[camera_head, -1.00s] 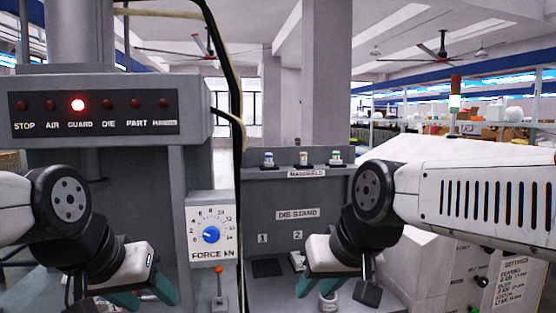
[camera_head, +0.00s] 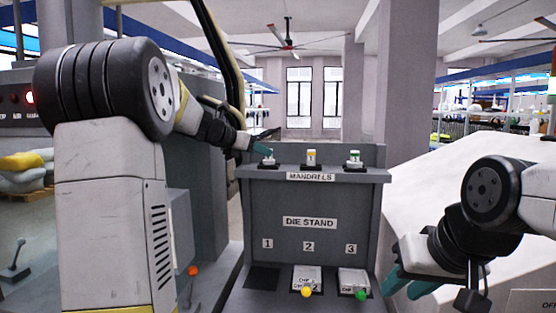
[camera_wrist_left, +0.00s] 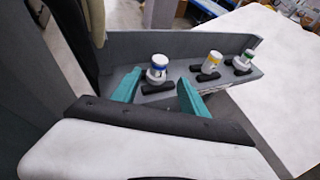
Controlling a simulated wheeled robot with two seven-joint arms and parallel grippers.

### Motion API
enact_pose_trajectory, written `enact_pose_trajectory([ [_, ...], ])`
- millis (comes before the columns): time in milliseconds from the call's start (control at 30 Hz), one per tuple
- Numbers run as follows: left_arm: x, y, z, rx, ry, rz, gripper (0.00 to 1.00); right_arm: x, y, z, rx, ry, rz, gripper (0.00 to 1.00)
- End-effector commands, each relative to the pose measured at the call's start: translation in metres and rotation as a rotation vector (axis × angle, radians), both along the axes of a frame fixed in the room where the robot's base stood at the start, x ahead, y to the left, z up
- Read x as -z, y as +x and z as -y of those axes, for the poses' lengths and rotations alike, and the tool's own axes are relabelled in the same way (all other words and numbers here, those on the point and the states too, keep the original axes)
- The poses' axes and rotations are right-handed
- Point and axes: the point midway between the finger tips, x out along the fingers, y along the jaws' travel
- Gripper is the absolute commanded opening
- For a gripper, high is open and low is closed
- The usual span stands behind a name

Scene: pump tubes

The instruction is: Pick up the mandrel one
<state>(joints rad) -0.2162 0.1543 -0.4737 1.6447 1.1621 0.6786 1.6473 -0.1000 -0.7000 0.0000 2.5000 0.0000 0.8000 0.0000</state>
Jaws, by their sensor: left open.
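Three mandrels stand in a row on the ledge labelled MANDRELS. The leftmost mandrel, white with a blue band (camera_wrist_left: 157,70), is partly covered by my left gripper (camera_head: 262,149) in the head view. My left gripper is open, and in the left wrist view its teal fingers (camera_wrist_left: 158,84) stand on either side of the blue-banded mandrel. I cannot tell whether they touch it. The yellow-banded mandrel (camera_head: 311,157) and the green-banded mandrel (camera_head: 354,159) stand to its right, each in a dark holder. My right gripper (camera_head: 409,284) is open and empty at the lower right.
The die stand (camera_head: 310,222) below has spots numbered 1, 2 and 3. Spot 1 is a bare dark pad (camera_head: 262,279). Dies with a yellow knob (camera_head: 306,291) and a green knob (camera_head: 361,294) sit at 2 and 3. A lever with an orange knob (camera_head: 193,270) stands left.

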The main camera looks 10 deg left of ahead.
Motion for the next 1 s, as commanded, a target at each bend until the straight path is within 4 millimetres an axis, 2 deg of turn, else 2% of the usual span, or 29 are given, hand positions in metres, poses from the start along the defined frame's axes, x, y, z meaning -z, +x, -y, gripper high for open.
enact_pose_trajectory([
  [533,0.026,0.06,0.027,-0.007,-0.011,-0.005,0.51,0.0,0.0,0.0,0.0,0.0,0.0,0.33],
  [867,0.028,0.066,0.03,-0.008,-0.012,-0.003,0.51,0.0,0.0,0.0,0.0,0.0,0.0,0.33],
  [1000,0.028,0.066,0.03,-0.007,-0.012,-0.003,0.24,0.0,0.0,0.0,0.0,0.0,0.0,0.33],
])
